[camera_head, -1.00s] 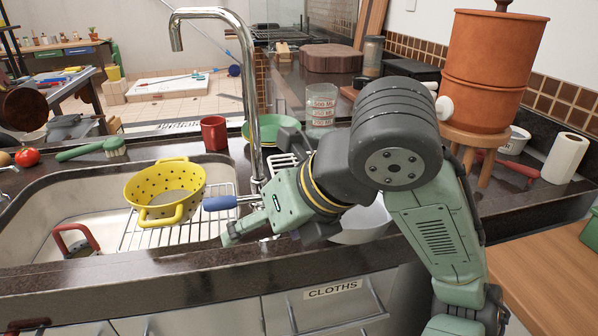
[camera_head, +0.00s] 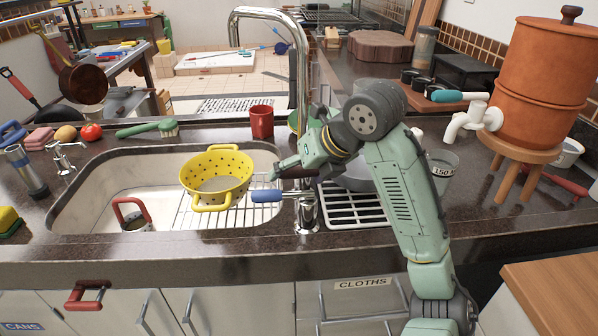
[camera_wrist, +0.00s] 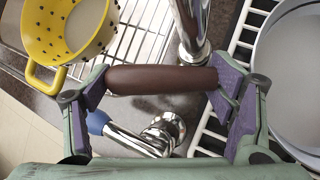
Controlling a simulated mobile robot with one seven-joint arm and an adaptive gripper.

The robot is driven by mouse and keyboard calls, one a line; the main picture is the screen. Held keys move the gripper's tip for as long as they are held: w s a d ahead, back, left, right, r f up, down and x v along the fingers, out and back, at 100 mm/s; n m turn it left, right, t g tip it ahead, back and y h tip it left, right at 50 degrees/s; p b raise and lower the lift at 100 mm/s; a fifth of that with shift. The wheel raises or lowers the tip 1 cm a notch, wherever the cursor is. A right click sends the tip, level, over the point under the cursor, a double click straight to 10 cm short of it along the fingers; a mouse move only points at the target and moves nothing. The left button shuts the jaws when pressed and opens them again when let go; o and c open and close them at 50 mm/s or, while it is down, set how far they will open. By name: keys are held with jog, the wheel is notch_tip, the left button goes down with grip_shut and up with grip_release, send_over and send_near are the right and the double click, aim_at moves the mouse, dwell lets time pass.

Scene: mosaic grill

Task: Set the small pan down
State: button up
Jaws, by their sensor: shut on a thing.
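In the wrist view, my gripper (camera_wrist: 160,82) has its two fingers at either end of a dark brown handle (camera_wrist: 160,79). A pale grey round pan (camera_wrist: 295,75) fills the right edge there; the right finger hides where the handle would join it. In the head view, my gripper (camera_head: 284,170) is over the counter by the tap, right of the yellow colander. The grey pan (camera_head: 354,180) shows behind and right of it, partly covered by my arm, at the white slotted drying rack (camera_head: 352,208). I cannot tell whether the pan touches the rack.
The chrome tap (camera_head: 303,90) and its blue-ended lever (camera_head: 266,195) stand close to my gripper. The yellow colander (camera_head: 216,176) sits over the sink's wire grid. A red cup (camera_head: 261,122) is behind. A clay dispenser (camera_head: 545,90) on a wooden stool stands right.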

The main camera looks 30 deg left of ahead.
jog(key=shift+f, duration=0.55)
jog(key=shift+f, duration=0.1)
jog(key=o, duration=1.8)
jog(key=shift+r, duration=0.2)
jog(key=b+v, duration=0.2)
jog(key=v, duration=1)
jog(key=shift+f, duration=0.1)
